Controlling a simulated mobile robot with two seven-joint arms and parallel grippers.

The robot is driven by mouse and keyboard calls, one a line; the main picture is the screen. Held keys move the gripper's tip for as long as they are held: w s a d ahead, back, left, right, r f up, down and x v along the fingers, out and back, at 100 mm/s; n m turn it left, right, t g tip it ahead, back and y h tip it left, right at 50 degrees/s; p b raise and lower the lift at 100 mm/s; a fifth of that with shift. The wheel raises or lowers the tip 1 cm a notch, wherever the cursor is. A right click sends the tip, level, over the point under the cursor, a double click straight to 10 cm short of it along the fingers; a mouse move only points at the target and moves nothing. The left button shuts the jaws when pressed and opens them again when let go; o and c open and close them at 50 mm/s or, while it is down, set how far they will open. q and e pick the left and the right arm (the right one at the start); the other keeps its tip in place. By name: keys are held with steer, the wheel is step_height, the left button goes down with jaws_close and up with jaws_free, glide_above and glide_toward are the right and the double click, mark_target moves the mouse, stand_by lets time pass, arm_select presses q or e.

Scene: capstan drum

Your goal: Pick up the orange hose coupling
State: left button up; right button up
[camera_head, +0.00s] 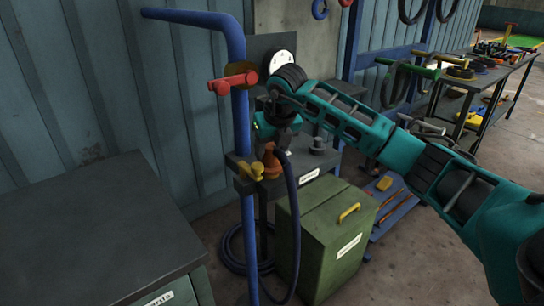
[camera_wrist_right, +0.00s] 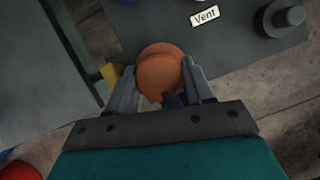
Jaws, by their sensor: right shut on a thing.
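The orange hose coupling (camera_head: 271,161) stands at the left end of a small dark shelf beside the blue pipe, with the dark hose next to it. In the right wrist view the coupling (camera_wrist_right: 160,72) shows from above as a round orange body between the fingers. My right gripper (camera_wrist_right: 160,88) is shut on it, one grey finger on each side. In the head view the right gripper (camera_head: 280,142) is above the coupling and partly hidden by my wrist. I cannot tell whether the coupling still touches the shelf. My left gripper is not in view.
The blue pipe (camera_head: 241,120) carries a red valve handle (camera_head: 233,83) and a yellow valve (camera_head: 252,171) close to the coupling. A grey knob (camera_head: 317,146) stands on the shelf. A green box (camera_head: 325,235) is below, and a dark cabinet (camera_head: 85,225) stands left.

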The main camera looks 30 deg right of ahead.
mark_target(272, 145)
steer(key=shift+r, duration=0.2)
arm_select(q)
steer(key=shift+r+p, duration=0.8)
arm_select(e)
step_height(272, 145, up, 20)
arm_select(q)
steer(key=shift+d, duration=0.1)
arm_select(e)
steer(key=shift+f, duration=0.25)
